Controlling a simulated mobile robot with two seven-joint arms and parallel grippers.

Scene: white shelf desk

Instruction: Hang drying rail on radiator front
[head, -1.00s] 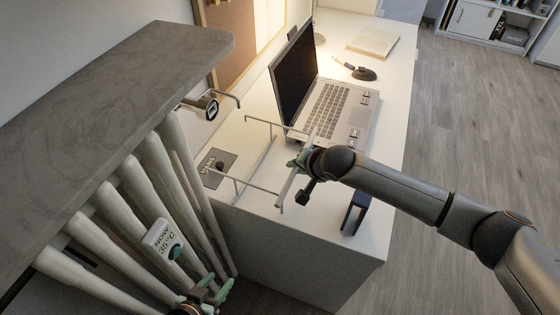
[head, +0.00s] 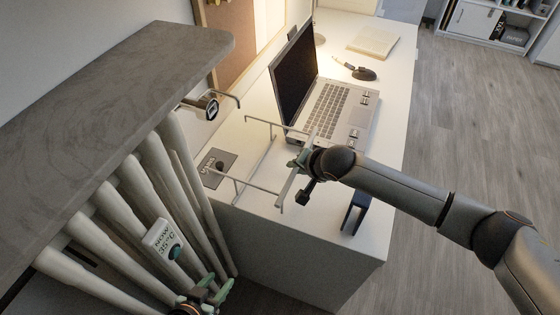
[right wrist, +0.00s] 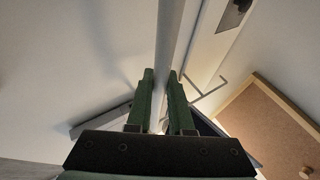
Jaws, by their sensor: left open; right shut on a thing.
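The drying rail (head: 262,187) is a thin pale metal frame with hooked ends, held above the left part of the white desk. My right gripper (head: 294,165) is shut on its near bar. The right wrist view shows the bar (right wrist: 168,45) running up between the green fingers (right wrist: 162,78). The radiator (head: 150,160), with thick white tubes, stands at the left under a grey shelf. The rail is apart from it, to its right. My left gripper (head: 213,292) is open, low in front of the radiator tubes, partly cut off by the bottom edge.
The grey shelf (head: 120,75) overhangs the radiator. A laptop (head: 335,105), dark card (head: 212,168) and dark stand (head: 356,212) are on the desk (head: 300,240).

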